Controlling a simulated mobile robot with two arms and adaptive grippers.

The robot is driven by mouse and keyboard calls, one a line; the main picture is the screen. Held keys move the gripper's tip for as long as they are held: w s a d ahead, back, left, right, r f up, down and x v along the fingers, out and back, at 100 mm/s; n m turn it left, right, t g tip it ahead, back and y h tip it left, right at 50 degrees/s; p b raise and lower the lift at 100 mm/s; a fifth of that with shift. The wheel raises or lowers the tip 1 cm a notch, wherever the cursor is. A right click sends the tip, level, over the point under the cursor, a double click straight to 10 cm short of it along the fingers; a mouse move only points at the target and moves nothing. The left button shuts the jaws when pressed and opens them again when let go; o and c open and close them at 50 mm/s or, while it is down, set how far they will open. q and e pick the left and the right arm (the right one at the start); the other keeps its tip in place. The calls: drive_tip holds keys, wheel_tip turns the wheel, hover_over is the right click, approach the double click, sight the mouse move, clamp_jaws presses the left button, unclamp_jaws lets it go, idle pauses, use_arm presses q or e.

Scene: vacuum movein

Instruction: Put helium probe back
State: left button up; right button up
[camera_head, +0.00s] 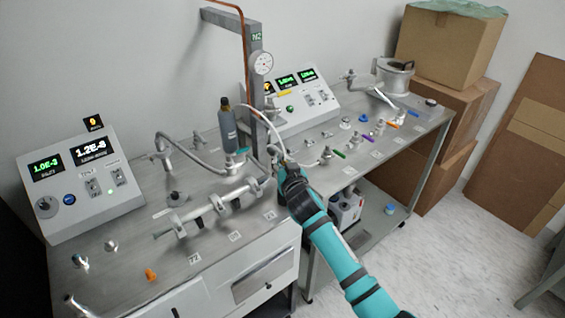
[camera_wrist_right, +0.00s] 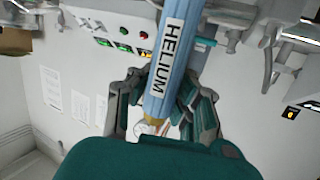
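The helium probe (camera_wrist_right: 166,70) is a light blue cylinder with a white HELIUM label and a brass-coloured end. It fills the middle of the right wrist view. My right gripper (camera_wrist_right: 161,98) has a finger on each side of the probe and looks shut on it; the exact contact is partly hidden. In the head view my right gripper (camera_head: 281,170) is over the bench beside the grey N2 post (camera_head: 255,75). The gripper hides most of the probe there. A white hose (camera_head: 268,128) curves down to the gripper. My left gripper is not in view.
A grey-blue bottle (camera_head: 228,128) stands upright left of the post. A pipe manifold (camera_head: 215,207) and the left control box (camera_head: 82,180) occupy the left bench. The right bench holds another control box (camera_head: 304,97) and several small fittings. Cardboard boxes (camera_head: 447,45) stand at the right.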

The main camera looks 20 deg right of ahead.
drive_tip(key=shift+o, duration=1.2)
